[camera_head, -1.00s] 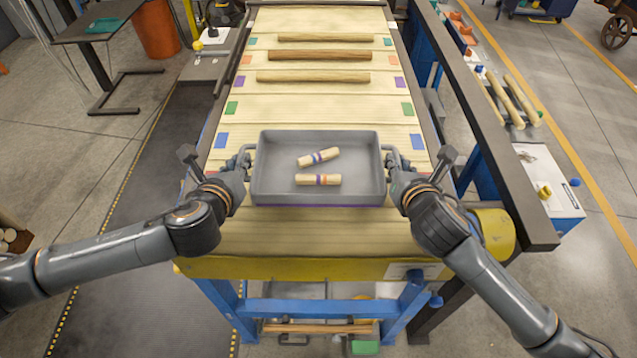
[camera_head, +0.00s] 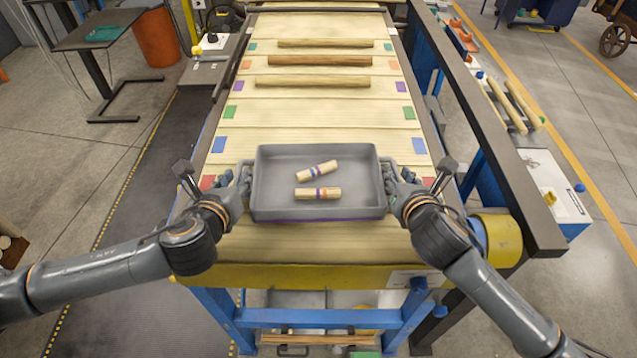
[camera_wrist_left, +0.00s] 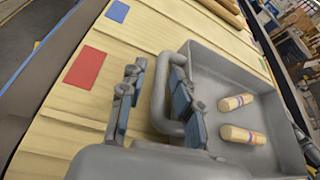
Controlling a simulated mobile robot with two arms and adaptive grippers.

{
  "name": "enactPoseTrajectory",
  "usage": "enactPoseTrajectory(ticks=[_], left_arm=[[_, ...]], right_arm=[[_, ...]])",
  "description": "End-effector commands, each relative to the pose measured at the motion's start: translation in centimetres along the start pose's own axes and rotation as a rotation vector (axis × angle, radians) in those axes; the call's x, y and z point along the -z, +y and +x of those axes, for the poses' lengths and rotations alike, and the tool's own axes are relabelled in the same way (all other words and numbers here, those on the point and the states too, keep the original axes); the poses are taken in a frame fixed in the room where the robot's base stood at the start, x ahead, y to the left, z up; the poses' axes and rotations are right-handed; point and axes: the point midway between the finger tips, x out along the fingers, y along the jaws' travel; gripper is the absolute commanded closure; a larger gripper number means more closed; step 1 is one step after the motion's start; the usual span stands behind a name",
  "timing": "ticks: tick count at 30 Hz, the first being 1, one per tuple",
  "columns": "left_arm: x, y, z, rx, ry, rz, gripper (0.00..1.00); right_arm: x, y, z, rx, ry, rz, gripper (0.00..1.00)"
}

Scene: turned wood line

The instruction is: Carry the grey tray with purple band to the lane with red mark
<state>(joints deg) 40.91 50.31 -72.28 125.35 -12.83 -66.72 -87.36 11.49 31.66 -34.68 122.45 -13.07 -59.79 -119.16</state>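The grey tray with purple band (camera_head: 320,210) rests level on the wooden slatted surface, between two red marks; it holds two short wood pieces (camera_head: 317,193) with coloured bands. The left red mark (camera_head: 207,182) is partly beside my left gripper (camera_head: 237,180); it shows whole in the left wrist view (camera_wrist_left: 84,68). The right red mark (camera_head: 429,182) is partly covered by my right gripper (camera_head: 398,178). In the left wrist view the tray's handle (camera_wrist_left: 159,95) stands between my left fingers, which are spread with a gap. My right gripper is at the right handle, its fingers apart.
Beyond the tray, the lanes carry blue (camera_head: 219,144), green (camera_head: 229,112), purple and orange marks. Several long wooden rods (camera_head: 312,81) lie across the far lanes. A dark rail (camera_head: 480,110) runs along the right side. The lane just beyond the tray is clear.

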Motion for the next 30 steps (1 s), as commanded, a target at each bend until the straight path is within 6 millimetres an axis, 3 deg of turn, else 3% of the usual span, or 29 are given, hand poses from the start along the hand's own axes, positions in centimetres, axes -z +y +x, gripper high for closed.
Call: enactPoseTrajectory(ticks=[9,17,30], left_arm=[[0.0,0.0,-4.9,0.000,0.000,0.000,0.65],[-0.1,0.1,-6.6,-0.003,-0.002,0.001,0.65],[-0.1,0.1,-6.6,-0.003,-0.002,0.001,0.65]], right_arm=[[0.0,0.2,0.0,-0.004,0.001,0.001,0.65],[0.0,0.1,-0.4,-0.005,0.000,0.000,0.65],[0.1,0.0,-6.7,-0.003,0.001,-0.001,0.65]])
